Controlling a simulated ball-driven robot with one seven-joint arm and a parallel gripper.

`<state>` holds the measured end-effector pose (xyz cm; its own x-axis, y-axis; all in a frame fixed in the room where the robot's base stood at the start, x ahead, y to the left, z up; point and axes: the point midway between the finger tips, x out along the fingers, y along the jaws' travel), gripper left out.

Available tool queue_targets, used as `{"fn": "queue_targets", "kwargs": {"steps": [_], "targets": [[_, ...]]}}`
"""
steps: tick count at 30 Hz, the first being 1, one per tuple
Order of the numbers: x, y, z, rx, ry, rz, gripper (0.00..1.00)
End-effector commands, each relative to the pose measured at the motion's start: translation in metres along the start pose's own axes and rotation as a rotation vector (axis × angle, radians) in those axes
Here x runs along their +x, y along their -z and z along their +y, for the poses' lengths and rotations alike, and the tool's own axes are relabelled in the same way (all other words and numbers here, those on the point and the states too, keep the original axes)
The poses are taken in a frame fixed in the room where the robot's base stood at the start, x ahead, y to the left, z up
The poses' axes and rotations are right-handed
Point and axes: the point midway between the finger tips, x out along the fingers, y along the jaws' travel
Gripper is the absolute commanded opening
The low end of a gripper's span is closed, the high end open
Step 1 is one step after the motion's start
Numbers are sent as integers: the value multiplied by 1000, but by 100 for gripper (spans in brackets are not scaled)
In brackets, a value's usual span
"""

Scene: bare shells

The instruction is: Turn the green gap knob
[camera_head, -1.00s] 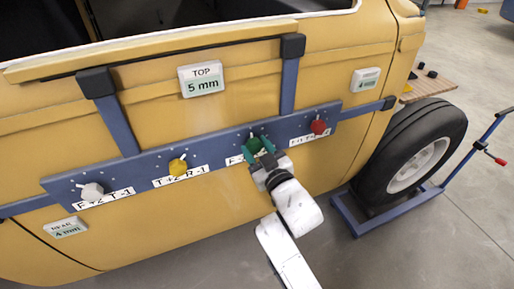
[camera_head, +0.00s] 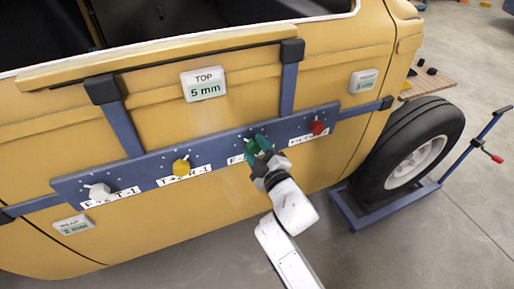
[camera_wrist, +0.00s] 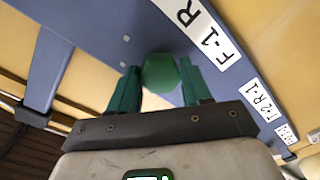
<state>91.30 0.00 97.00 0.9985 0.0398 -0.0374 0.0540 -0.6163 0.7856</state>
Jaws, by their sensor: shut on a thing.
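The green knob (camera_head: 251,147) sits on a blue bar (camera_head: 218,148) across a yellow car door. In the wrist view the green knob (camera_wrist: 160,73) shows a faceted end between the two dark green fingers of my gripper (camera_wrist: 160,85). In the head view my gripper (camera_head: 259,153) is shut on the knob and covers part of it. The label below the knob is partly hidden in the head view; the wrist view shows "F-1 R" on the label (camera_wrist: 205,30). A top display (camera_head: 204,84) reads 5 mm. A rear display (camera_head: 74,226) reads 2 mm. The right display (camera_head: 364,80) is too small to read surely.
A white knob (camera_head: 100,191), a yellow knob (camera_head: 181,167) and a red knob (camera_head: 317,128) share the bar, each with a label below. A wheel (camera_head: 408,150) stands at the right near a blue stand (camera_head: 400,207). The floor at lower right is clear.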

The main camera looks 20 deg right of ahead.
Motion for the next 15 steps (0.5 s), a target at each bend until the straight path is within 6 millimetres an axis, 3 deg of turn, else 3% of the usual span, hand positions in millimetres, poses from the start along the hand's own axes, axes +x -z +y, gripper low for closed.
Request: {"fn": "queue_targets", "kwargs": {"steps": [15], "targets": [[0, 1, -1, -38, 2, 0, 18]]}}
